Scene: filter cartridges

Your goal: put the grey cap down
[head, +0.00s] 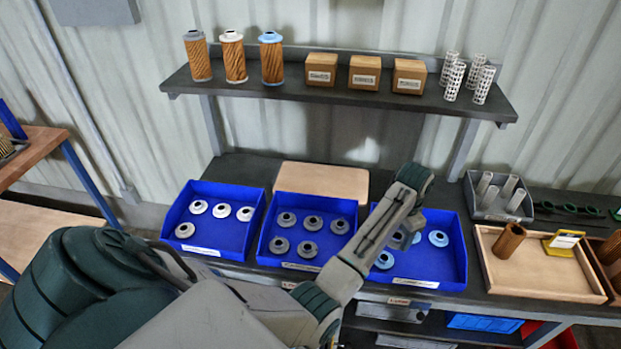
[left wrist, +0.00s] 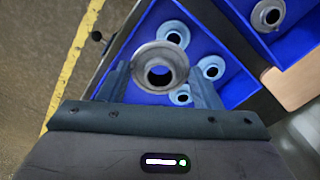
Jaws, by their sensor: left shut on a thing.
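My left gripper (left wrist: 160,88) is shut on a grey cap (left wrist: 160,56), a round flanged ring with a dark central hole. In the left wrist view the cap sits between the two fingers, above the right-hand blue bin (left wrist: 135,35) with light blue caps (left wrist: 211,67) in it. In the head view my left gripper (head: 406,228) hangs over that same bin (head: 440,270), mostly hidden by my own arm. The middle blue bin (head: 268,245) holds several grey caps (head: 312,222). My right gripper is not in view.
The left blue bin (head: 215,240) holds white caps (head: 221,210). A wooden board (head: 320,180) lies behind the bins. To the right stand a grey bin of white tubes (head: 480,210) and a wooden tray (head: 540,282) with a brown filter (head: 510,240). A shelf (head: 350,90) runs above.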

